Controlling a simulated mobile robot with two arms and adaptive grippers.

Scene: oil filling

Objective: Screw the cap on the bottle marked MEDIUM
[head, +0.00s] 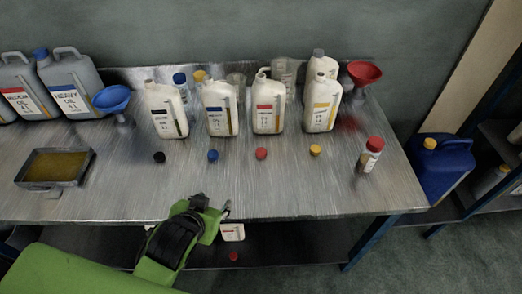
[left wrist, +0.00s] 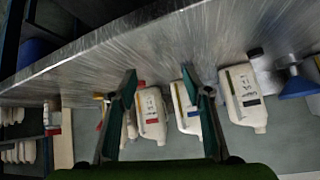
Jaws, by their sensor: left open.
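Several white bottles without caps stand in a row on the metal table: black-label (head: 166,112), blue-label (head: 220,110), red-label (head: 268,104) and yellow-label (head: 321,106). Their print is too small to read surely, so I cannot tell which says MEDIUM. A black cap (head: 159,157), blue cap (head: 213,156), red cap (head: 261,153) and yellow cap (head: 315,150) lie in front of them. My left gripper (head: 226,209) is open and empty at the table's front edge, apart from caps and bottles. In the left wrist view its fingers (left wrist: 168,84) frame the red-label bottle (left wrist: 151,114), farther off.
Grey jugs (head: 68,84), one red-labelled, a blue funnel (head: 111,98) and an oil-filled tray (head: 56,168) stand left. A red-capped small bottle (head: 370,156) and red funnel (head: 364,72) stand right. A blue canister (head: 440,168) is beyond the table. The front middle strip is clear.

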